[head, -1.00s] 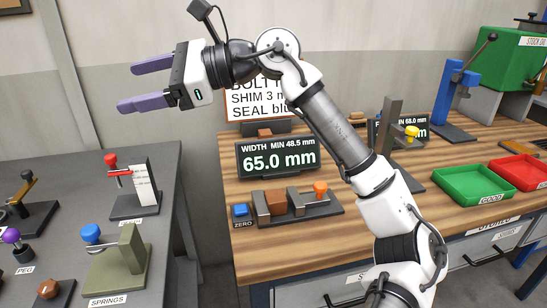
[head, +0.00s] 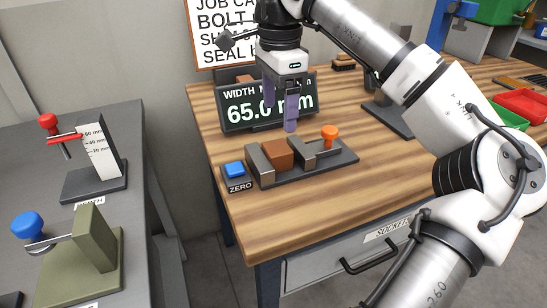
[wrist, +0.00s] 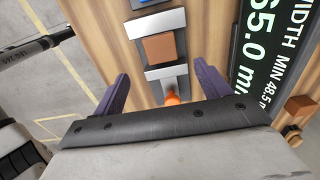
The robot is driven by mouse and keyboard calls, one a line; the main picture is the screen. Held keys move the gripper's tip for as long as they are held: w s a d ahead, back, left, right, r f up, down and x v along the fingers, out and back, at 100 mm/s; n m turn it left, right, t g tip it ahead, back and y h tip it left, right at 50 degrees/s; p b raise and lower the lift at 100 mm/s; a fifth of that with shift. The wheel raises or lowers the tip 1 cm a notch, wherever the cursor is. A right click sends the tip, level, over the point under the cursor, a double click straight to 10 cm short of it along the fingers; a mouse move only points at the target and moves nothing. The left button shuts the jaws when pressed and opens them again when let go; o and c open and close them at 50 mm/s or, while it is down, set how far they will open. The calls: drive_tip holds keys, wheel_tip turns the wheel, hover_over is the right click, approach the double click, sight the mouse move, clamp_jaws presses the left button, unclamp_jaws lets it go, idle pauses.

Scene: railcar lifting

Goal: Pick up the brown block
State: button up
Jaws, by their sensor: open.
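The brown block (head: 277,152) sits between the grey jaws of a width gauge (head: 330,158) on the wooden bench. In the wrist view the brown block (wrist: 160,48) shows between two metal jaws, ahead of my fingertips and roughly centred between them. My gripper (head: 280,110) points down, open and empty, above and behind the gauge in the head view. In the wrist view its purple fingers (wrist: 161,88) are spread on either side of the gauge's orange knob (wrist: 172,99).
The display (head: 268,105) reading 65.0 mm stands close behind my fingers. A blue ZERO button (head: 234,169) is left of the gauge. Another brown block (wrist: 300,105) lies beyond the display. A dark table (head: 150,190) holds a depth gauge. The bench front is clear.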

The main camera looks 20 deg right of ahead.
sight(277, 147)
wheel_tip(277, 147, down, 11)
drive_tip(key=shift+a+r, duration=0.1)
drive_tip(key=shift+r, duration=0.05)
drive_tip(key=c, duration=1.2)
drive_tip(key=shift+r+p, duration=0.25)
drive_tip(key=shift+p, duration=0.1)
